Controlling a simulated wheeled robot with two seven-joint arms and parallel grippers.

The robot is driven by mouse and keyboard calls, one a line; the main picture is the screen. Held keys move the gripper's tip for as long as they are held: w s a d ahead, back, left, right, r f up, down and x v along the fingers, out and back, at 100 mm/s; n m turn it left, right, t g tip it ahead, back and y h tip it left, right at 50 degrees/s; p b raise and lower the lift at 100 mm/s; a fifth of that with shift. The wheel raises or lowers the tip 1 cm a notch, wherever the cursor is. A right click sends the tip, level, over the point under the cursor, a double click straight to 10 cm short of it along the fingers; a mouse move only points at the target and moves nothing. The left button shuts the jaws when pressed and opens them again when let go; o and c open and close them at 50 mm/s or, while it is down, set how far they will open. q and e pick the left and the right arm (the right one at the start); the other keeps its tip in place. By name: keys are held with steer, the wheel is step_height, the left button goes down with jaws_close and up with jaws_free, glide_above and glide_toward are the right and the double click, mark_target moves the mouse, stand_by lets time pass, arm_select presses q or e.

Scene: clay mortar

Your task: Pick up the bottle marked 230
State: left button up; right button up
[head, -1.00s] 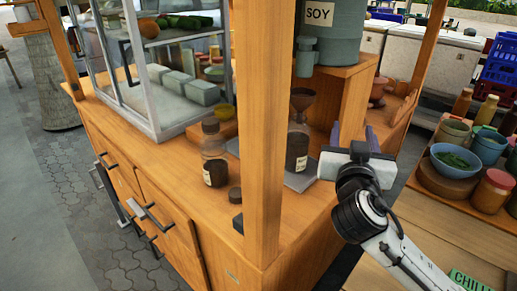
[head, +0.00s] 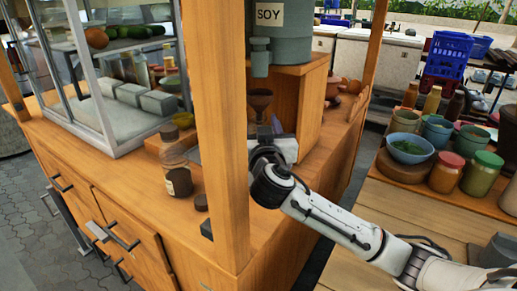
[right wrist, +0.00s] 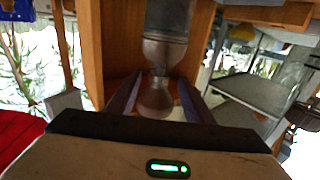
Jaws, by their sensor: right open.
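A clear bottle with dark contents and a pale label (head: 179,182) stands upright on the wooden cart counter, left of the post. Its label is too small to read. My right gripper (head: 268,128) is open beyond the post, just below a dark funnel (head: 260,99). The bottle seen there earlier is hidden behind my gripper and the post. In the right wrist view a grey, glassy, bottle-like shape (right wrist: 165,48) lies ahead and partly between my open fingers (right wrist: 157,100); I cannot tell whether they touch it. My left gripper is not in view.
The wooden post (head: 221,130) stands close beside my right arm. A wooden stand (head: 298,100) bears the SOY dispenser (head: 287,35). Jars and bowls (head: 408,150) crowd the right-hand table.

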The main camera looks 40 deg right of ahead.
mark_target(260, 119)
steer(key=shift+x, duration=1.9)
steer(key=shift+d+f, duration=0.1)
steer(key=shift+f, duration=0.05)
jaws_close()
